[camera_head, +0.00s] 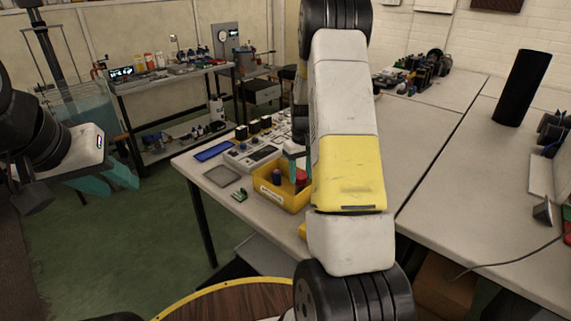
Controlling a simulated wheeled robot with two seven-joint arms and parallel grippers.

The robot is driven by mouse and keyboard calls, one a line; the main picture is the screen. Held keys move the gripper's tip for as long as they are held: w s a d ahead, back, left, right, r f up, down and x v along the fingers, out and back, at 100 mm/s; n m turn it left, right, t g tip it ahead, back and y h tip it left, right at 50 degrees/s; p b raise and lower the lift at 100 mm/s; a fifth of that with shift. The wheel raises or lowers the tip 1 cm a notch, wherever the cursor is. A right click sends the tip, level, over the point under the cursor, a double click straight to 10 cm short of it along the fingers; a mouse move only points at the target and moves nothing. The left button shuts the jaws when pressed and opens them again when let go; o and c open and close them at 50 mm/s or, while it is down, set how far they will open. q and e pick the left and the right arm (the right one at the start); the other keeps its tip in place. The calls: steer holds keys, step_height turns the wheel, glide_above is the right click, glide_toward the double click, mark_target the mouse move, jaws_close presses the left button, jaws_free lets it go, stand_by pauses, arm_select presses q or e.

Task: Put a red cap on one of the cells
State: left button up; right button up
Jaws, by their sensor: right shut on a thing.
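A yellow bin (268,196) stands on the near edge of the table. A dark blue upright cell (276,177) shows inside it. My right arm reaches down over the table, and my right gripper (296,170) is at the bin's right part with its teal fingers pointing down. A small red piece (301,178), seemingly a red cap, shows at its fingertips, and the gripper is shut on it. My arm hides the bin's right side and part of the grip. My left gripper (112,180) is open and empty, away from the table at the left.
A grey control box (252,156), a blue tray (214,151), a grey pad (221,176) and a small green part (240,194) lie near the bin. A black cylinder (522,88) stands on the right table. The middle of the table, right of my arm, is clear.

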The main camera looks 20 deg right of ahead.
mark_target(301, 175)
steer(key=shift+f, duration=1.4)
stand_by(0.9)
steer(key=o, duration=1.4)
steer(key=shift+o, duration=0.3)
steer(key=o, duration=0.4)
steer(key=shift+r, duration=3.55)
